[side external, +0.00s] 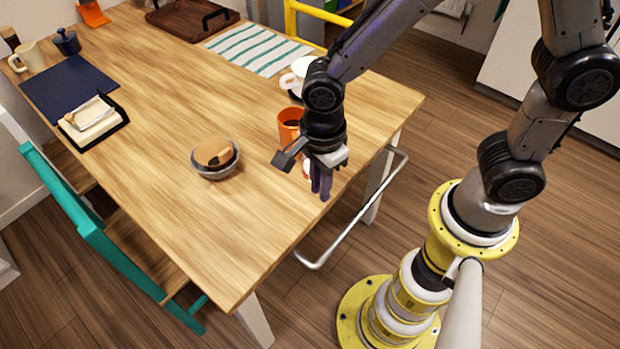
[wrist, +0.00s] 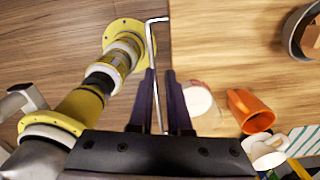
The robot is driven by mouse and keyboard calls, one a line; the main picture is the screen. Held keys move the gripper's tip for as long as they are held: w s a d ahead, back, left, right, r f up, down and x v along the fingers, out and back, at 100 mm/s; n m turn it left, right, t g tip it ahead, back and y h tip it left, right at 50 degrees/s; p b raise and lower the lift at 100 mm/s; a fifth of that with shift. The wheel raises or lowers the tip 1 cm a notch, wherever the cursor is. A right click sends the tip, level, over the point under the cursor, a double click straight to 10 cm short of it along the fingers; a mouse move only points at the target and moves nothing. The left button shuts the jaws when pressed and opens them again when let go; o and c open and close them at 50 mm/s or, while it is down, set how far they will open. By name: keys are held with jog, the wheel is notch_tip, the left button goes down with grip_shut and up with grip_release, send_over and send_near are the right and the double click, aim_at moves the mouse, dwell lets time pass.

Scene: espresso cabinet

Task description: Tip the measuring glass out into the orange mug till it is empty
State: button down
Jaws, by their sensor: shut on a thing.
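The orange mug (side external: 289,128) stands on the wooden table near its right edge, with dark content inside; in the wrist view it is the orange shape (wrist: 250,110) right of the fingers. My gripper (side external: 320,188) hangs low by the table edge, in front of the mug; in the wrist view its two dark fingers (wrist: 162,95) are close together. It is shut on the measuring glass, but the grip itself is hard to see. A pale vessel with a reddish patch, seemingly this glass (wrist: 198,100), shows just right of the fingers, partly hidden. Its contents cannot be made out.
A white cup (side external: 299,70) stands behind the mug, near a striped cloth (side external: 258,48). A grey bowl (side external: 215,162) with brown pieces is to the left. A metal rail (side external: 345,222) runs along the table's side. The front of the table is clear.

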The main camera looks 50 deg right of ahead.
jog(key=shift+s+d+r, duration=0.1)
jog(key=shift+s+r, duration=0.05)
jog(key=shift+s, duration=0.05)
jog(key=w+a+r+n, duration=0.1)
jog(key=w+a+n, duration=0.15)
jog(key=w, duration=1.35)
jog(key=w+d+f+m, duration=0.2)
jog(key=w+d+f, duration=0.5)
jog(key=w, duration=0.3)
jog(key=shift+w+f, duration=0.15)
jog(key=shift+f, duration=0.25)
jog(key=shift+m, duration=0.25)
jog(key=s+d+r+t+y, duration=0.3)
jog(key=t+y, duration=0.1)
jog(key=shift+s+d+t+y, duration=0.35)
jog(key=shift+s+t+y, duration=0.05)
